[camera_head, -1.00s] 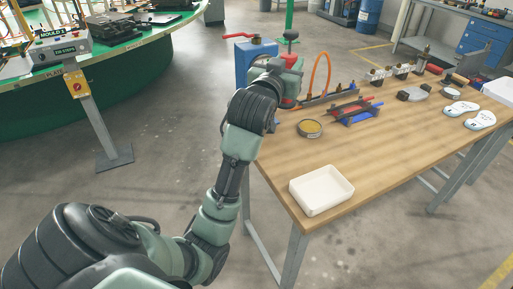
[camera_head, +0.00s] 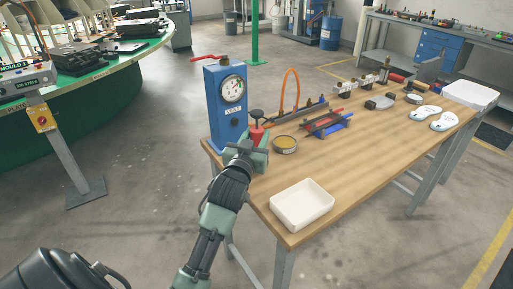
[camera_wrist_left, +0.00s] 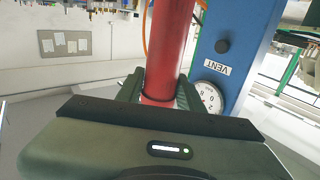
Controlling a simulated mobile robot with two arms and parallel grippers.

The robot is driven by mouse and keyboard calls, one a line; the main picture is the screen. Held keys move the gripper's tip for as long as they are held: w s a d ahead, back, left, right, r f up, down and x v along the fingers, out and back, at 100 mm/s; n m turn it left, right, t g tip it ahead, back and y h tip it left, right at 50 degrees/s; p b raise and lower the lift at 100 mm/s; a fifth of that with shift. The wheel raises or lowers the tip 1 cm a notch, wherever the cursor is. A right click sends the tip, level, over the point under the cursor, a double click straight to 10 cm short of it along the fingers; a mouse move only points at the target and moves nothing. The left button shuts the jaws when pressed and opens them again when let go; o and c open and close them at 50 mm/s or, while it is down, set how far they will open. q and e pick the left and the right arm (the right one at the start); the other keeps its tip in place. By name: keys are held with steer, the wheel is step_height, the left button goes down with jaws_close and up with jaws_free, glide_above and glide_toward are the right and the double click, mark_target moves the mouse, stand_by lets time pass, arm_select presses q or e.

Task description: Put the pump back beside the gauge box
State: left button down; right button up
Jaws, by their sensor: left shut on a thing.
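The blue gauge box (camera_head: 226,104) stands at the left corner of the wooden table, with a round dial and a VENT label. It also shows at the right of the left wrist view (camera_wrist_left: 227,60). The red pump (camera_head: 257,132), with a dark knob on top, is just right of the gauge box's front. My left gripper (camera_head: 250,146) is shut on the pump, whose red body (camera_wrist_left: 170,45) runs between the fingers in the wrist view. The gripper hides the pump's lower part, so I cannot tell if it touches the table. My right gripper is not in view.
On the table (camera_head: 355,160), a round tin (camera_head: 285,145) sits close right of the pump. A white tray (camera_head: 302,205) is near the front edge. The table's middle right is clear.

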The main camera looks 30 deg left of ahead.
arm_select(q)
step_height(320, 180, down, 4)
steer(key=shift+r, duration=0.1)
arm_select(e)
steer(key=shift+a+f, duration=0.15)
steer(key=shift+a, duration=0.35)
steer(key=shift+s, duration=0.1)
arm_select(q)
steer(key=shift+f, duration=0.2)
steer(key=c, duration=0.9)
jaws_free()
steer(key=shift+s, duration=0.1)
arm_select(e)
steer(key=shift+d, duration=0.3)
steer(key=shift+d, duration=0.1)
